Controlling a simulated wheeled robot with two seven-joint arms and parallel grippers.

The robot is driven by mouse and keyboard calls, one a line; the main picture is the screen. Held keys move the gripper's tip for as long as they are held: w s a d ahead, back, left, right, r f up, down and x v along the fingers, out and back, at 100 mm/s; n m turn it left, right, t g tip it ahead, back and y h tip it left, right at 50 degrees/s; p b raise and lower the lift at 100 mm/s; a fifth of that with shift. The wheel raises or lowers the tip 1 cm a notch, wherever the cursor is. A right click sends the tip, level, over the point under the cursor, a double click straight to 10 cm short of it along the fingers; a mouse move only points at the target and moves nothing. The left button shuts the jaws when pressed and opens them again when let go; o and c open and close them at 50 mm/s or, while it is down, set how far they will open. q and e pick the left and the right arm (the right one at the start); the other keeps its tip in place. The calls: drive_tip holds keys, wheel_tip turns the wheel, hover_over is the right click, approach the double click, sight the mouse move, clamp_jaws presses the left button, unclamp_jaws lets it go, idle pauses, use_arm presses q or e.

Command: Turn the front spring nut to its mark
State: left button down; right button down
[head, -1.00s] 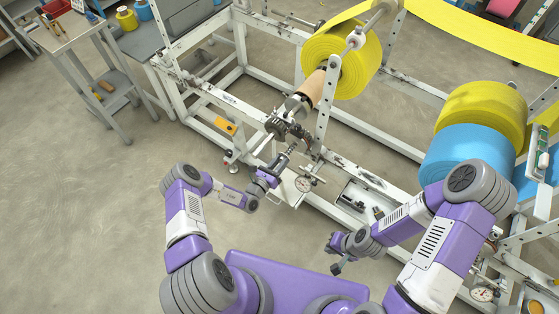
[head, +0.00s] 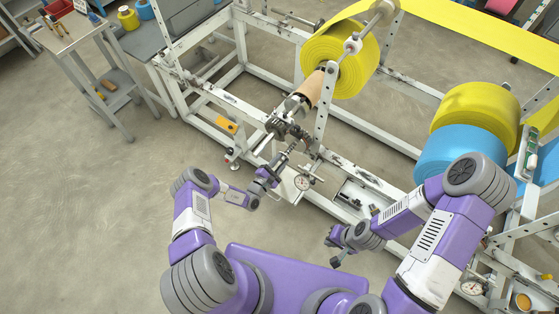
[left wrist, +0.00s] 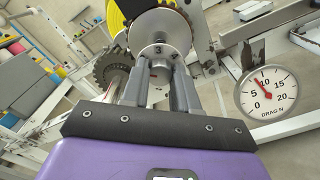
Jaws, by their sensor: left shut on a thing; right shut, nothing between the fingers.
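In the head view my left gripper (head: 277,170) reaches the near end of the shaft, and the nut is too small to read there. The drag gauge (left wrist: 267,93) is right of the nut, its red needle between 5 and 10. My right gripper (head: 336,248) is shut and empty, away from the machine.
A yellow roll (head: 340,55) hangs on the shaft behind the nut. The white machine frame (head: 345,165) surrounds the shaft end, with a small tray (head: 355,196) at right. Large yellow and blue rolls (head: 465,150) stand farther right.

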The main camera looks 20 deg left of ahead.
use_arm(q)
drive_tip(key=m+p, duration=0.1)
drive_tip(key=m, duration=0.3)
drive_tip(key=shift+m+p, duration=0.4)
idle(0.4)
drive_tip(key=c, duration=0.9)
unclamp_jaws()
drive_tip(key=shift+o, duration=0.2)
drive_tip(key=p+v, duration=0.1)
drive_tip(key=v, duration=0.6)
drive_tip(key=shift+s, duration=0.25)
drive_tip(key=shift+a, duration=0.1)
